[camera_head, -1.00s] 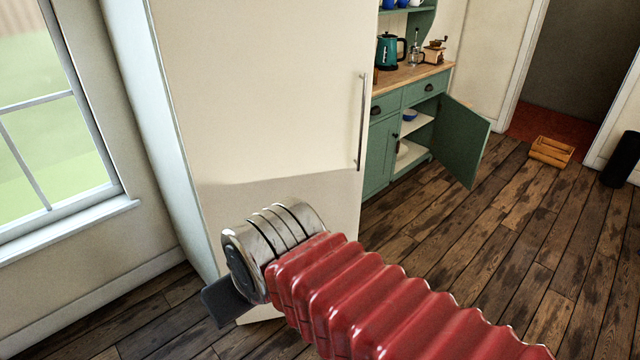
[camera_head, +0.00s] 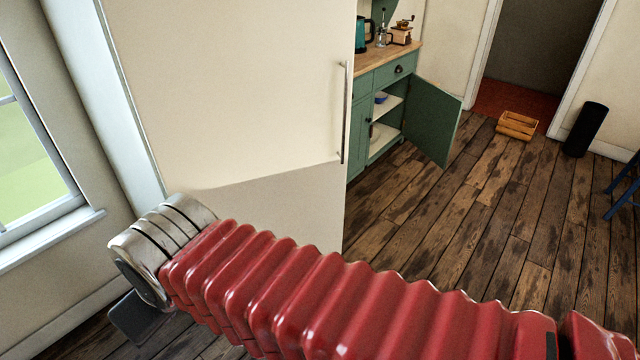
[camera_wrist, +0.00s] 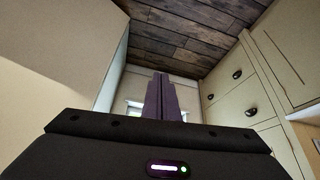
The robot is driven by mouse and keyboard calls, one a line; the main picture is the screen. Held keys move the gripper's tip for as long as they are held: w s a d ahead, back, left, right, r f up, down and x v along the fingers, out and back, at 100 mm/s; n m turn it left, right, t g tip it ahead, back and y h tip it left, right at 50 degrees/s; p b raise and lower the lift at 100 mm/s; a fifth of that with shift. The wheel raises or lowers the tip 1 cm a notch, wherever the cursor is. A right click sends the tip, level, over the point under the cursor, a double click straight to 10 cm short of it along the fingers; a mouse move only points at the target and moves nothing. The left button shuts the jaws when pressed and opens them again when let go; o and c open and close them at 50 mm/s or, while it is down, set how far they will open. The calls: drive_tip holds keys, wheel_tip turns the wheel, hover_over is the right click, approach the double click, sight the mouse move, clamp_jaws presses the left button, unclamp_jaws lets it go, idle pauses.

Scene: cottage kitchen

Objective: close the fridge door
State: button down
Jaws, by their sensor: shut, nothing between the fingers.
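The fridge (camera_head: 170,160) is a tall cream cabinet filling the left middle of the head view. Its door (camera_head: 240,90) is the broad flat face towards me, with a slim vertical metal handle (camera_head: 344,115) near the right edge. I cannot tell from the head view how far the door stands ajar. My arm reaches left across the door's lower part, its end near the fridge's left edge. My gripper (camera_wrist: 163,90) is shut and empty in the wrist view. Its fingertips are hidden in the head view. A large cream panel, perhaps the door, fills the wrist view's left side.
A window (camera_head: 35,160) is at the left. A green cupboard (camera_head: 365,110) with an open door (camera_head: 433,120) stands right of the fridge. Cream drawers (camera_wrist: 235,80) show in the wrist view.

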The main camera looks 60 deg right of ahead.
drive_tip(key=w+d+f+m+t+h, duration=0.2)
drive_tip(key=w+d+h, duration=0.1)
drive_tip(key=w+d, duration=0.8)
drive_tip(key=w+d+f+m+t+h, duration=0.15)
drive_tip(key=w+d, duration=0.45)
drive_tip(key=d, duration=1)
drive_tip(key=d+f+t+h, duration=0.1)
drive_tip(key=d+f, duration=0.2)
drive_tip(key=d, duration=0.5)
drive_tip(key=d+f+h, duration=0.2)
drive_tip(key=d+f, duration=0.2)
drive_tip(key=d, duration=0.3)
drive_tip(key=s+d+f+m+t+h, duration=0.2)
drive_tip(key=s+d+f, duration=0.5)
drive_tip(key=s, duration=0.2)
drive_tip(key=s+d+f+m+t+h, duration=0.2)
drive_tip(key=s+d+f, duration=0.5)
drive_tip(key=s, duration=0.3)
drive_tip(key=shift+s+d+f, duration=0.2)
drive_tip(key=shift+s, duration=0.1)
